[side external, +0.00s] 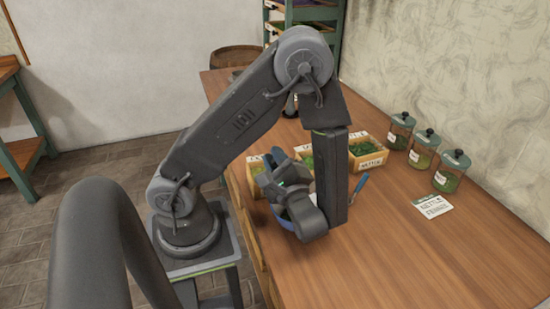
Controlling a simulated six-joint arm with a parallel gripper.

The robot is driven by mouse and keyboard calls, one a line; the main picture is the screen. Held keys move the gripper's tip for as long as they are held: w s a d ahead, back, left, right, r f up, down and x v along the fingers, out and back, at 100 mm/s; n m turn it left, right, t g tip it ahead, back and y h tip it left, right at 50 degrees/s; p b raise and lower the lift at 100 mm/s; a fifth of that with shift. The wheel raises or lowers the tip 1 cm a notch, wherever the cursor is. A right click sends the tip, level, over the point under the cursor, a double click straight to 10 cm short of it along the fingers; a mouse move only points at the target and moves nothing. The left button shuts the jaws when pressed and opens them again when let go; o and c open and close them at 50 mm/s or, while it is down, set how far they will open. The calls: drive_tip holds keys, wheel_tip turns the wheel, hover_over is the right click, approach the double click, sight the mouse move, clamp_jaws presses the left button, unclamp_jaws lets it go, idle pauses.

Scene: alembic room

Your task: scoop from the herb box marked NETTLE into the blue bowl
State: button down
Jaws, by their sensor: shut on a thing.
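The herb box marked NETTLE (371,164) stands on the wooden table, filled with dark green herb, to the right of my upright last arm link. The blue bowl (284,214) shows only in part behind and below my gripper. My gripper (276,185) is low over the bowl area and left of the NETTLE box. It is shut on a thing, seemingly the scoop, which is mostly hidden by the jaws. A small teal patch shows between the jaws. A blue piece (360,184) shows right of my link; I cannot tell whether it is a handle or a separate tool.
Other herb boxes (256,166) stand left of the NETTLE box, partly hidden by my arm. Three lidded jars (423,150) stand along the wall. A white card (432,206) with writing, its first line NETTLE, lies on the table (440,260). The front right is clear.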

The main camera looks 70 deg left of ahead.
drive_tip(key=shift+r, duration=0.15)
wheel_tip(320, 180, up, 3)
drive_tip(key=m+t+h, duration=0.1)
drive_tip(key=m, duration=0.3)
drive_tip(key=m+t+h, duration=0.1)
drive_tip(key=m, duration=0.4)
drive_tip(key=m+t+h, duration=0.1)
drive_tip(key=m, duration=0.4)
